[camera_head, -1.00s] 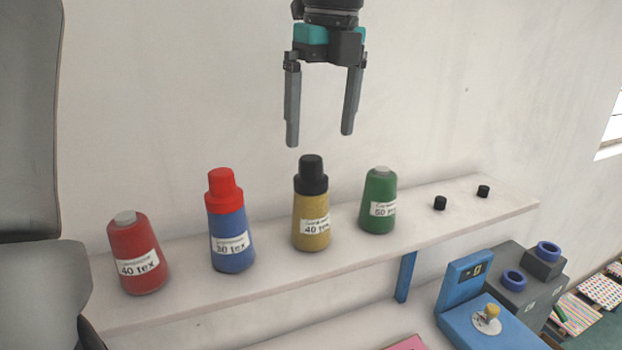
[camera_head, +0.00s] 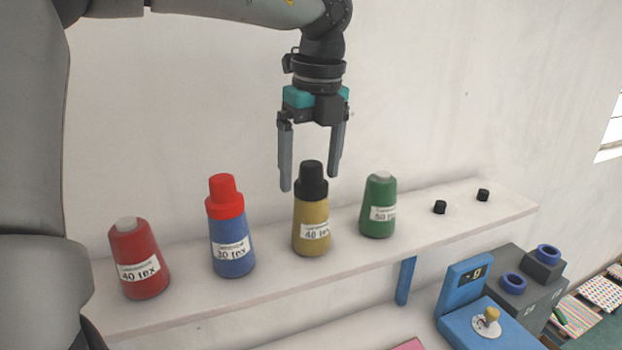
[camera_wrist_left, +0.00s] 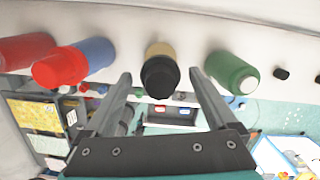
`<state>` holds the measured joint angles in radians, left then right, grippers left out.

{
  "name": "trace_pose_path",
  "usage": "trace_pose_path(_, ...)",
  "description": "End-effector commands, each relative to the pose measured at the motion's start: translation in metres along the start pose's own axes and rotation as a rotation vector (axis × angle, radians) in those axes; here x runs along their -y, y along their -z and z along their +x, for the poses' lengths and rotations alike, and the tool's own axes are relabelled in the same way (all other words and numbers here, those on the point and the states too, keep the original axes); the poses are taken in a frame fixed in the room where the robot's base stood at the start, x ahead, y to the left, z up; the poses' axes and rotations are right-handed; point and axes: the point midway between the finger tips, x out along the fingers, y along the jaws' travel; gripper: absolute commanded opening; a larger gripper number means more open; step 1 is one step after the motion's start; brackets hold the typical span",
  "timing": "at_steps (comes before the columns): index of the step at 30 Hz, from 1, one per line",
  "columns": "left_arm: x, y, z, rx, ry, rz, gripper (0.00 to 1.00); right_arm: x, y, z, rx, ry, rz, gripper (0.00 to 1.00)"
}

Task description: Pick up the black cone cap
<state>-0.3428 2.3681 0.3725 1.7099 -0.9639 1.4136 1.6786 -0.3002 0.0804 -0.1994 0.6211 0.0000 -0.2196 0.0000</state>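The black cone cap (camera_head: 311,180) sits on top of the yellow thread cone (camera_head: 311,226), which stands upright on the white shelf. I cannot tell whether either finger touches the cap. My right gripper is not in view.
On the shelf (camera_head: 180,312) a red cone (camera_head: 139,262) and a blue cone with a red cap (camera_head: 231,244) stand left. A green cone (camera_head: 379,207) stands close right. Two small black pieces (camera_head: 440,207) lie further right. A blue machine (camera_head: 485,320) is below.

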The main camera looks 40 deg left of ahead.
Motion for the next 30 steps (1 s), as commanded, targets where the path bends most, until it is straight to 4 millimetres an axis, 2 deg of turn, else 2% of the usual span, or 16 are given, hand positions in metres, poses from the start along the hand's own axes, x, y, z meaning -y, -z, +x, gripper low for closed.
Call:
trace_pose_path(2, 0.0, 0.0, -0.0003, 0.0, 0.0, 0.0, 0.81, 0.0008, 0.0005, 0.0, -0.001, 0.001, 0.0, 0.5)
trace_pose_path(20, 0.0001, 0.0, -0.0006, 0.0, 0.0, 0.0, 0.13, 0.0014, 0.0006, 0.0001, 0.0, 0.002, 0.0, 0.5)
trace_pose_path(30, 0.0002, -0.0006, -0.0044, 0.001, 0.0, -0.001, 0.13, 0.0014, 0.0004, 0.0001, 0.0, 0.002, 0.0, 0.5)
